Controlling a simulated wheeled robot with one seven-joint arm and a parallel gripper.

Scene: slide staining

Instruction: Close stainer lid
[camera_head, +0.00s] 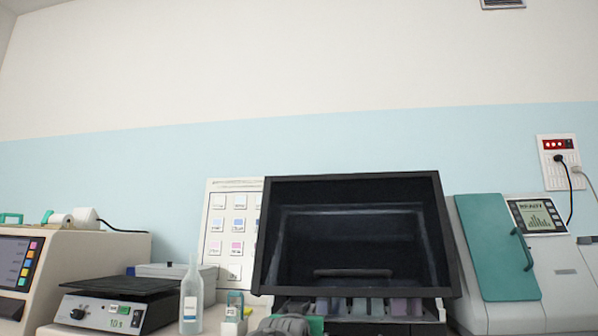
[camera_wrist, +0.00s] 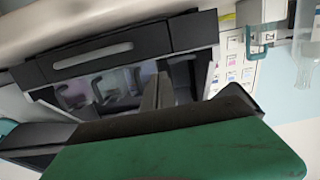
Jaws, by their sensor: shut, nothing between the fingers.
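The stainer's lid (camera_head: 355,235) is a dark see-through panel in a black frame. It stands raised and open at the back of the stainer (camera_head: 440,328), with a bar handle (camera_head: 352,273) low on its face. Below it, a row of staining jars (camera_head: 370,307) is exposed; some jars (camera_wrist: 115,84) with dark handles also show in the wrist view. My gripper (camera_wrist: 157,92) is shut and empty, its grey fingers together in front of the jar row. In the head view only a grey part of my arm shows at the bottom edge; the fingertips cannot be made out there.
A clear squeeze bottle (camera_head: 192,300), a small white holder with a green top (camera_head: 234,315) and a black-topped device (camera_head: 120,290) stand to the left. A white and teal machine (camera_head: 500,250) stands close on the right. A colour chart (camera_head: 225,220) is behind.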

